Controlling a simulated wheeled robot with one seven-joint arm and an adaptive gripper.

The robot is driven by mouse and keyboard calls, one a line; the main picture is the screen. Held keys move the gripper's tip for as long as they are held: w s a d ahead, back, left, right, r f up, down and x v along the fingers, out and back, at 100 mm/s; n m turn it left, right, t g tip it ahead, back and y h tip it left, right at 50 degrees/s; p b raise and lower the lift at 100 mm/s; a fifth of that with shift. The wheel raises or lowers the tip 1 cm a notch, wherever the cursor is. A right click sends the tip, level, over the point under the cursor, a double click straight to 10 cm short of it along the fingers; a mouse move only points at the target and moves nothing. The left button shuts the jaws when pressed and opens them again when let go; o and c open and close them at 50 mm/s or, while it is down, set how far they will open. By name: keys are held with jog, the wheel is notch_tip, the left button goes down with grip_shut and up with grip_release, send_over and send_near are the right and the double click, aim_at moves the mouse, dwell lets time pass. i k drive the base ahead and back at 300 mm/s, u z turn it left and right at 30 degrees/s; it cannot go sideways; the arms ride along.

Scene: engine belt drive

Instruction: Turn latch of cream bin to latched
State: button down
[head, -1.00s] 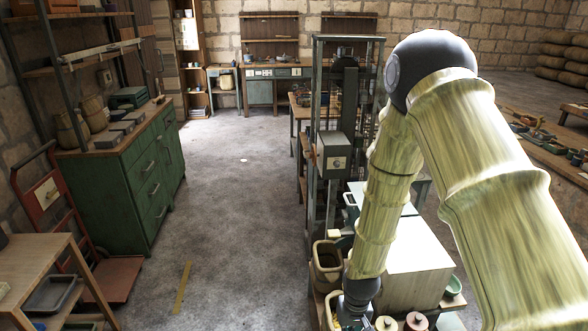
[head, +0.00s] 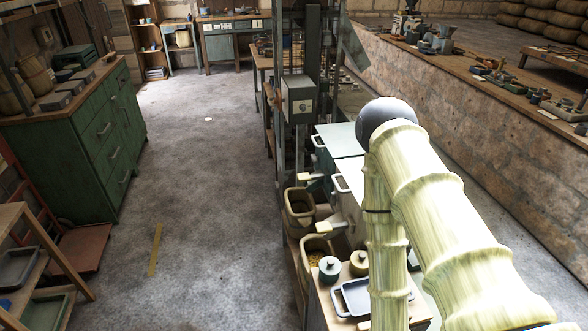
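Two box-like bins stand in the row at right of centre. The farther one has a pale teal lid (head: 342,139). The nearer one, partly behind my arm, has a pale front with a white loop handle (head: 340,183); it may be the cream bin, but I cannot tell for sure. Cream paddle-shaped levers (head: 330,228) stick out to the left from the row. I cannot tell whether one is the latch, nor whether it is latched. My gripper is out of view; my forearm runs down past the bottom edge and hides part of the row.
Two open tan tubs (head: 299,208) stand on the row's left side. Small lidded jars (head: 329,268) and a grey tray (head: 362,297) sit on a near bench top. A green cabinet (head: 85,140) stands at left.

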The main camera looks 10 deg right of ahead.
aim_at(333, 197)
jog(key=k, duration=1.3)
jog(key=u, duration=0.85)
jog(key=i, duration=1.9)
jog(key=z, duration=0.8)
